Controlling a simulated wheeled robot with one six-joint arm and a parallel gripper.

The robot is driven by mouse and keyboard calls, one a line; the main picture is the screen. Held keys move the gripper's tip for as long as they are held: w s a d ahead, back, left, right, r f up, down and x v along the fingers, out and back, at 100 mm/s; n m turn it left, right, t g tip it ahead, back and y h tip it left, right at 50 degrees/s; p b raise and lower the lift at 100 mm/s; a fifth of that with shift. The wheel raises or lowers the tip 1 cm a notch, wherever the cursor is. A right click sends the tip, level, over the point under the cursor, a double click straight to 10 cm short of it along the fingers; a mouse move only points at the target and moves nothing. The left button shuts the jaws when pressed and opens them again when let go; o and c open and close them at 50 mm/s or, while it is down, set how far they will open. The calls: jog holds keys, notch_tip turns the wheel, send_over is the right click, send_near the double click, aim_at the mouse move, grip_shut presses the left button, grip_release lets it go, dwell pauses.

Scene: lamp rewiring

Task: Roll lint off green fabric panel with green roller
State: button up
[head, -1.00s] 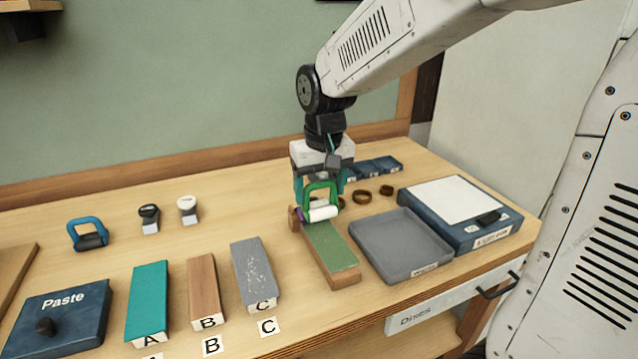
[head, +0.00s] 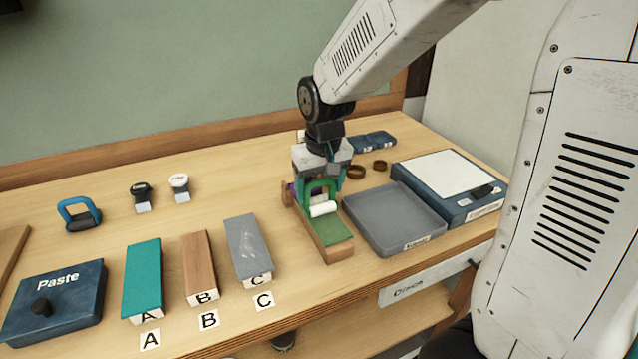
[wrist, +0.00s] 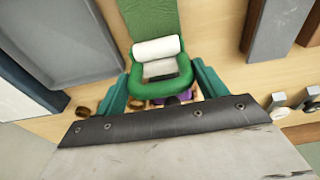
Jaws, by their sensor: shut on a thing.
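The green fabric panel (head: 328,229) lies on a long wooden block right of the middle of the table; it also shows at the top of the wrist view (wrist: 150,18). The green roller has a green looped handle (head: 312,189) and a white cylinder (head: 322,209). My gripper (head: 320,178) is shut on the roller's handle, and its teal fingers flank the handle in the wrist view (wrist: 163,88). The white cylinder is over the panel and appears to rest on it, though exact contact is unclear. My gripper hides the panel's far end.
A grey tray (head: 393,236) stands right of the panel, with a blue box (head: 463,212) beyond it. Blocks A (head: 143,279), B (head: 199,267) and C (head: 248,246) lie to the left. A blue-handled tool (head: 79,214) and a Paste box (head: 55,301) are farther left.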

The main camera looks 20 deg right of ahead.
jog(key=shift+a, duration=0.85)
jog(key=shift+d, duration=1.25)
jog(key=shift+a, duration=1.1)
jog(key=shift+d, duration=0.95)
jog(key=shift+d+r, duration=0.15)
jog(key=shift+d, duration=0.05)
jog(key=shift+r, duration=4)
